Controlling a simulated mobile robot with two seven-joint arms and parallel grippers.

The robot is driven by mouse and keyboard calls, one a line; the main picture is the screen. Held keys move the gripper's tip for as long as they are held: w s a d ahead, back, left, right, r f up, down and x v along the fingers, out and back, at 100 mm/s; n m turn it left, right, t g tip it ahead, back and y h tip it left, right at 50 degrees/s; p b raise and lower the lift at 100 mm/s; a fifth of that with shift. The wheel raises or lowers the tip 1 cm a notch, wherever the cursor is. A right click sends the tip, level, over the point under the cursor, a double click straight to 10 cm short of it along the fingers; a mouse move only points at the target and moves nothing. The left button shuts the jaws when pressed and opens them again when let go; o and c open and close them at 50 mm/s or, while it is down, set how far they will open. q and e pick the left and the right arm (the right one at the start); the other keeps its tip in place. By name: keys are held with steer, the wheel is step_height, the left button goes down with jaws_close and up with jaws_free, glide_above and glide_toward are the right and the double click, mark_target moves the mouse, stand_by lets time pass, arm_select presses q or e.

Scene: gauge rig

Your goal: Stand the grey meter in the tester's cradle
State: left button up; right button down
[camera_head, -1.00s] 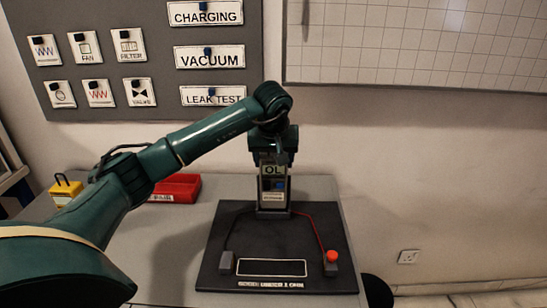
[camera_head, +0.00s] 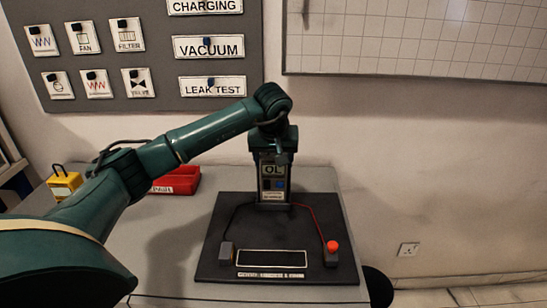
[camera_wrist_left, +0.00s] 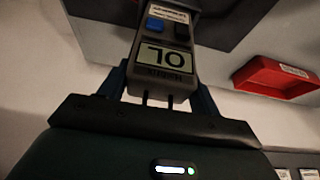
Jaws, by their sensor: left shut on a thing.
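The grey meter (camera_head: 273,184) stands upright at the back of the tester, its display reading OL. My left gripper (camera_head: 273,158) is shut on its top end from above. In the left wrist view the meter (camera_wrist_left: 164,58) is between the two fingers, with its display, a blue button and a dark button showing. The tester (camera_head: 225,258) is a dark board on the table. Its cradle (camera_head: 272,206) is a small dark block directly below the meter. The meter's lower end meets the cradle in the picture; I cannot tell whether it is fully seated. My right gripper is not in view.
The tester carries a red button (camera_head: 332,246), two small blocks with leads and a framed panel (camera_head: 271,258). A red bin (camera_head: 178,181) and a yellow object (camera_head: 64,185) lie to the left. A grey sign board (camera_head: 155,60) hangs behind.

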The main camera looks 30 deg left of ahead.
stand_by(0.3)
arm_select(q)
steer(key=o, duration=1.9)
steer(key=shift+r, duration=0.1)
steer(key=shift+s+d+r+p, duration=0.35)
steer(key=shift+s+r+p, duration=0.25)
steer(key=shift+r+p, duration=0.15)
steer(key=shift+s+d+r+p, duration=0.5)
steer(key=shift+s+r+p, duration=0.2)
steer(key=shift+s+r, duration=0.15)
steer(key=shift+s+d+r+p, duration=0.45)
steer(key=shift+s+r+p, duration=0.25)
steer(key=shift+r, duration=0.15)
